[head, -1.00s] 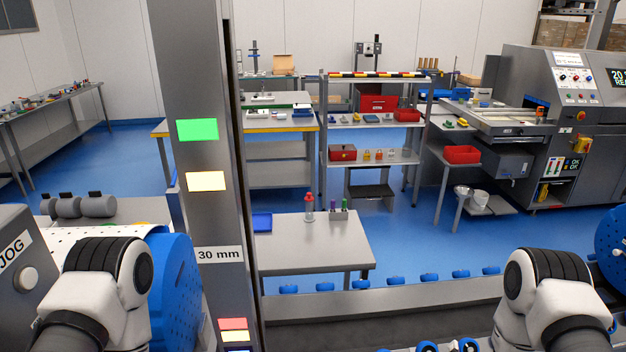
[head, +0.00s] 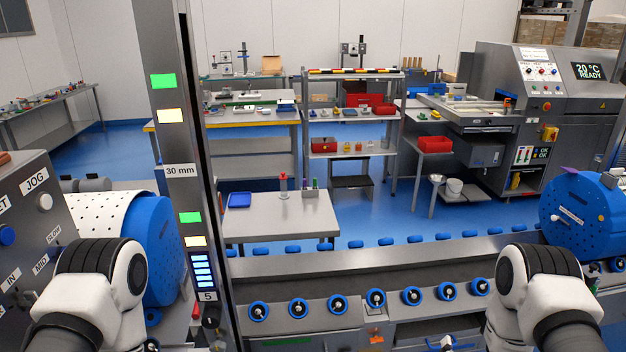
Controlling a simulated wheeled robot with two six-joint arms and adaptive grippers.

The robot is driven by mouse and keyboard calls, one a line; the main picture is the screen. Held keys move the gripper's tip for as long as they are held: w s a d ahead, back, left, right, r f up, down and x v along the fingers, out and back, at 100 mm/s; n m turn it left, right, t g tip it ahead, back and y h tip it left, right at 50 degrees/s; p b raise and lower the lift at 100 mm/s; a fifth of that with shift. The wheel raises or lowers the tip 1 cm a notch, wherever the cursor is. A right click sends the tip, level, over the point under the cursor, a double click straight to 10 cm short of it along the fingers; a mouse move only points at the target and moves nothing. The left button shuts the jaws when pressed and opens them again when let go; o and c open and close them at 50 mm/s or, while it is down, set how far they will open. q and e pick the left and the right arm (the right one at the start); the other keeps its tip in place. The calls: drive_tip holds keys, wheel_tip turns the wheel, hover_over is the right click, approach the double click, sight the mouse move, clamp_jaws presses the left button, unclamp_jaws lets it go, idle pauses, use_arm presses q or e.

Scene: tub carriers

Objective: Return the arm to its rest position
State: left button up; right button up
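My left arm (head: 95,285) shows at the lower left, in front of a grey control panel and a blue-ended drum. My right arm (head: 540,290) shows at the lower right, in front of the conveyor line. Only rounded white and black arm joints are in view. Both grippers are out of the picture, so what they hold cannot be seen.
A grey post (head: 165,120) with coloured labels stands close in front of me. The grey conveyor (head: 370,260) with blue rollers runs across below. A blue drum (head: 580,215) is at the right. A control panel (head: 30,230) is at the left. A small table (head: 280,215) stands beyond.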

drive_tip(key=a+f+y+b, duration=0.1)
drive_tip(key=a+f+b, duration=0.35)
drive_tip(key=f, duration=0.25)
drive_tip(key=s+a+f+n+g+y+b, duration=0.1)
drive_tip(key=s+a+f+n+g+b, duration=0.1)
drive_tip(key=s+f+g+b, duration=0.3)
drive_tip(key=s+a+f+n+g+y+b, duration=0.1)
drive_tip(key=s+a+f+n+y+b, duration=0.15)
drive_tip(key=s+f, duration=0.45)
use_arm(q)
wheel_tip(320, 180, down, 14)
drive_tip(key=w, duration=0.1)
drive_tip(key=shift+a, duration=0.2)
use_arm(e)
drive_tip(key=s+a+f+n+g, duration=0.1)
drive_tip(key=s+n+g, duration=0.1)
drive_tip(key=s, duration=0.6)
drive_tip(key=s+a+n+g, duration=0.2)
drive_tip(key=s+g, duration=0.3)
drive_tip(key=s, duration=0.3)
drive_tip(key=shift+s+f+n+g, duration=0.3)
drive_tip(key=shift+f+n, duration=0.05)
drive_tip(key=shift+n, duration=0.2)
